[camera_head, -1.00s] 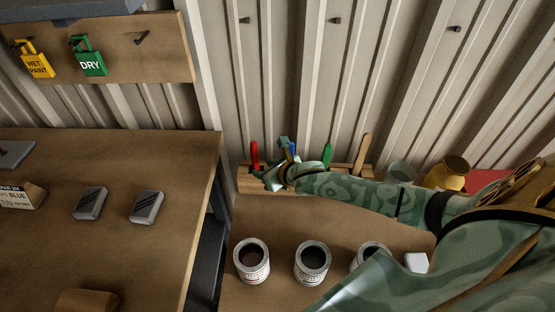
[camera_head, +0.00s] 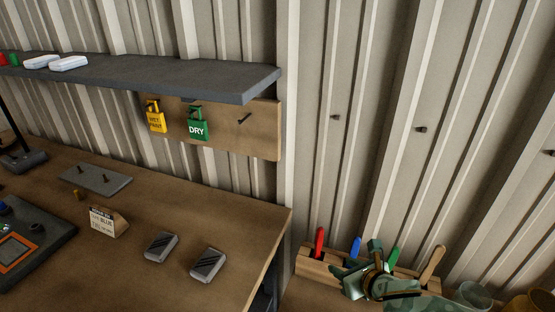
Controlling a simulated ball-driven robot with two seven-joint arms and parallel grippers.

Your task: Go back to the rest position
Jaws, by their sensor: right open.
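My right gripper (camera_head: 368,262) is at the lower right, in front of the wooden holder (camera_head: 312,267). It is open, and its fingers are beside the blue handle (camera_head: 354,250). I see nothing held between them, though the view there is crowded. A red handle (camera_head: 319,241), a green handle (camera_head: 393,260) and a wooden handle (camera_head: 432,264) also stand in the holder. Most of my right arm is below the picture. My left gripper is not in view.
A workbench (camera_head: 160,205) on the left bears two grey blocks (camera_head: 161,247), a label stand (camera_head: 106,222) and a device with an orange-edged screen (camera_head: 17,250). A grey shelf (camera_head: 190,75) juts out above it. Yellow (camera_head: 155,120) and green (camera_head: 197,126) tags hang on a board. A glass jar (camera_head: 470,297) is at lower right.

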